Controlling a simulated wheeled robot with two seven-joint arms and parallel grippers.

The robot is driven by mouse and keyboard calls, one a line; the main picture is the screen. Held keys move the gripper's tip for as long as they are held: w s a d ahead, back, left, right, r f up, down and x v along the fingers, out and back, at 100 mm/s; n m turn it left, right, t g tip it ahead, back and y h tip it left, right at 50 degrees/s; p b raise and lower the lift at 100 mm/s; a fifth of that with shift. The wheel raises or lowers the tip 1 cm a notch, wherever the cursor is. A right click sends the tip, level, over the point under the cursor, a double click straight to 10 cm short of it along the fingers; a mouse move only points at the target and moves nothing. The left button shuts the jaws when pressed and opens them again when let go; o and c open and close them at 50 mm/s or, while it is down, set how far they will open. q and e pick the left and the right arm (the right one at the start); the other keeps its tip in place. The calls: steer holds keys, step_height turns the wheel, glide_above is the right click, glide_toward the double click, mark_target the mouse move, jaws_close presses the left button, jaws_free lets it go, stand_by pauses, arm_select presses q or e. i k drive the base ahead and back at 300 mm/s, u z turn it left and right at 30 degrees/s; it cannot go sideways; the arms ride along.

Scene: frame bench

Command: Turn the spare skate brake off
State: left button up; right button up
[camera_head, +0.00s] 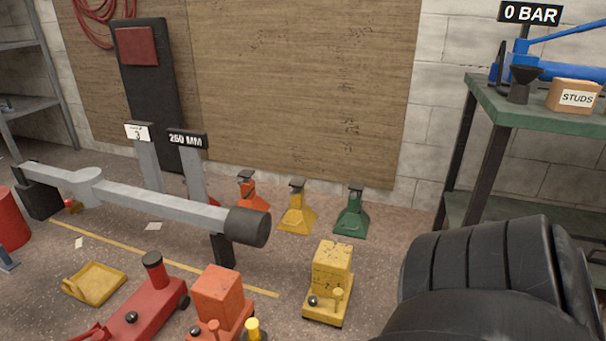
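A yellow wheeled block (331,279), which looks like a skate, stands on the floor right of centre. It has a small dark knob (313,301) and a short yellow lever with a round top (338,296) on its near side. An orange-red block (219,301) of similar form stands to its left, with a yellow knob (252,327) at its near right. Which one is the spare, and whether its brake is on or off, I cannot tell. Neither of my grippers is in view.
A grey beam (150,198) with a black end crosses the left. A red jack (140,310) and yellow tray (95,282) lie on the floor. Orange, yellow and green stands (351,215) line the wall. A green bench (540,119) stands right. A large black form fills the lower right.

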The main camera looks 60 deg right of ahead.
mark_target(312, 300)
steer(key=z, duration=0.6)
steer(key=i, duration=0.6)
steer(key=z, duration=0.6)
steer(key=i, duration=0.45)
